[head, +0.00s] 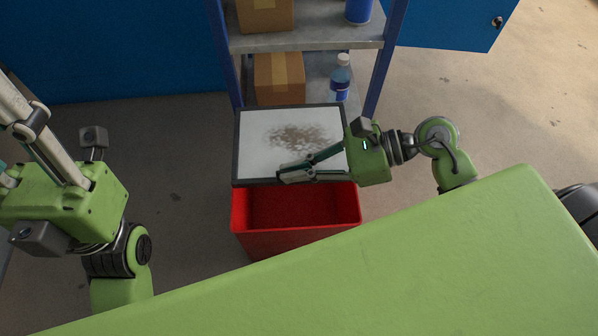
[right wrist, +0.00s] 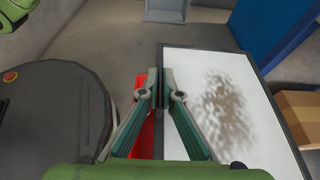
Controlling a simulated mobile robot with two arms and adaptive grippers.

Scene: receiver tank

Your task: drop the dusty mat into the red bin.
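The dusty mat (head: 262,122) is a white rectangle with a dark rim and a brown-grey smudge. In the head view it is in front of the shelf, above the far side of the red bin (head: 240,222). My right gripper (head: 284,175) reaches across it from the right. In the right wrist view, the fingers (right wrist: 159,88) are close together with the mat's dark rim between them, the mat (right wrist: 185,75) to the right and a strip of the bin (right wrist: 147,140) below. My left gripper (head: 62,200) is at the left; its fingertips are out of view.
A metal shelf (head: 300,41) behind the mat holds cardboard boxes (head: 279,75), a bottle (head: 341,78) and a blue can (head: 358,10). Blue cabinets stand at the back. A green surface (head: 400,260) fills the front right. The floor left of the bin is clear.

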